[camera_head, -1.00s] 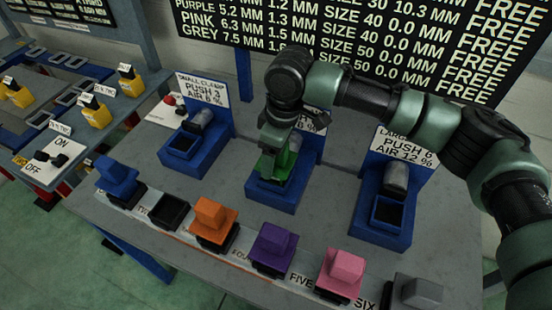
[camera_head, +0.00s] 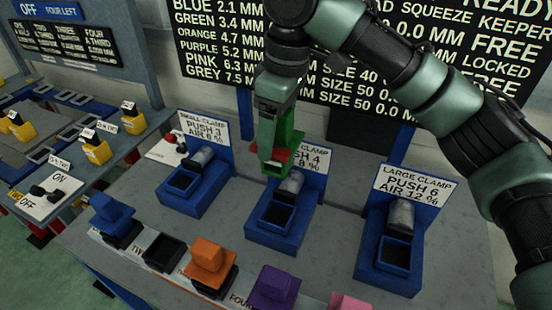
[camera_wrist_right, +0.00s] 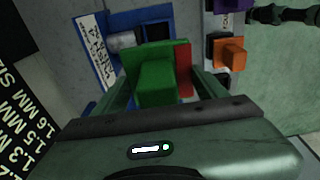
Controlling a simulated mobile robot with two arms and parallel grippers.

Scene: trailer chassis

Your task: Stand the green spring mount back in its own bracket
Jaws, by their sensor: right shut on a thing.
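The green spring mount (camera_head: 270,168) is held in my right gripper (camera_head: 274,135), in the air above the middle clamp. In the right wrist view the green mount (camera_wrist_right: 156,78) lies between the two fingers, with a red part (camera_wrist_right: 185,70) beside it. The gripper hides part of the mount in the head view. An empty black bracket (camera_head: 165,252) stands in the front row between the blue mount (camera_head: 112,213) and the orange mount (camera_head: 207,254). My left gripper is not in view.
Three blue clamps stand behind the row: small (camera_head: 184,182), middle (camera_head: 276,217) and large (camera_head: 397,254). The middle clamp's well is empty. A purple mount (camera_head: 275,287) and a pink mount (camera_head: 350,302) continue the row. A dark text board (camera_head: 350,60) rises behind.

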